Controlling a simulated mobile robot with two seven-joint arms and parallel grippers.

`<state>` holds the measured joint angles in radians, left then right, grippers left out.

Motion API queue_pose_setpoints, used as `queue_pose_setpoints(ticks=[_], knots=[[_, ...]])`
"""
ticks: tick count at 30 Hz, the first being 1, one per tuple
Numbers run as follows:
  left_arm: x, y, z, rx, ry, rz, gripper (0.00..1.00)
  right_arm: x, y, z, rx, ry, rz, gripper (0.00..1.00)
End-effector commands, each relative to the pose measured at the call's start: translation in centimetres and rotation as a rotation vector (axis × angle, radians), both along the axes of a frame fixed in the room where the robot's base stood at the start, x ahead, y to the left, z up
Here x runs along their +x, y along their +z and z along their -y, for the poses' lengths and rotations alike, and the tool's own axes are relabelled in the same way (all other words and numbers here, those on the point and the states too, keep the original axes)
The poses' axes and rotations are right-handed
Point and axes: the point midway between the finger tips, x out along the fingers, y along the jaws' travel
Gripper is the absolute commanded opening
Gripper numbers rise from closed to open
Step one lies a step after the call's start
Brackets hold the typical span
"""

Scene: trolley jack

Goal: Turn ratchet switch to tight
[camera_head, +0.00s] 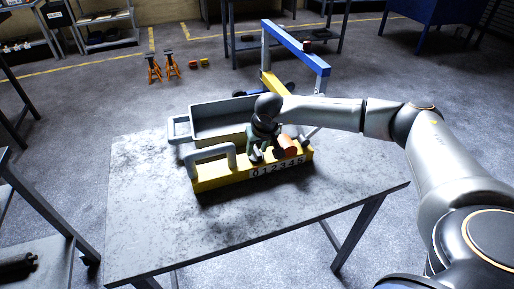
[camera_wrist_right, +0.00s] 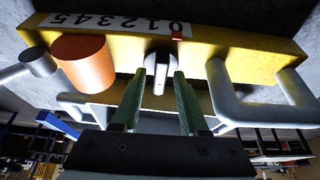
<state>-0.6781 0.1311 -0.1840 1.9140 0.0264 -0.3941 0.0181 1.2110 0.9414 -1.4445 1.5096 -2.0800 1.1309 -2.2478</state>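A yellow ratchet block (camera_head: 222,179) with a 0-to-5 number scale lies on the table. It also shows in the right wrist view (camera_wrist_right: 228,50), turned upside down. A small rounded grey switch (camera_wrist_right: 158,70) with a pale bar sticks out of its face. My right gripper (camera_wrist_right: 158,80) is open, its green fingers on either side of the switch with a gap on both sides. In the head view my right gripper (camera_head: 258,153) hides the switch. A small red mark (camera_wrist_right: 177,36) sits by the 0. My left gripper is out of view.
A grey handle (camera_head: 210,153) stands left of the switch. An orange cylinder (camera_wrist_right: 83,62) and a grey knob (camera_wrist_right: 38,62) are on its other side. A grey tray (camera_head: 215,120) lies behind. The table's front (camera_head: 230,228) is bare.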

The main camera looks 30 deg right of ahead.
Motion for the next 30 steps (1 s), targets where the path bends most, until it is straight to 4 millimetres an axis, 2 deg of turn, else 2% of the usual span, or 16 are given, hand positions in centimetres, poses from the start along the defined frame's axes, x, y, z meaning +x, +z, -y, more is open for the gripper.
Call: queue_pose_setpoints(ticks=[1, 11, 30], knots=[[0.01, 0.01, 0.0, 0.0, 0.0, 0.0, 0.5, -0.01, 0.02, -0.01, 0.0, 0.0, 0.0, 0.36], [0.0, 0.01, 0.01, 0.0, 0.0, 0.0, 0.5, -0.01, 0.05, 0.0, 0.0, 0.0, 0.0, 0.0], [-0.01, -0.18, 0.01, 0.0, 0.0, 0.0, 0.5, 0.02, 0.01, -0.09, 0.0, -0.045, 0.0, 0.0]])
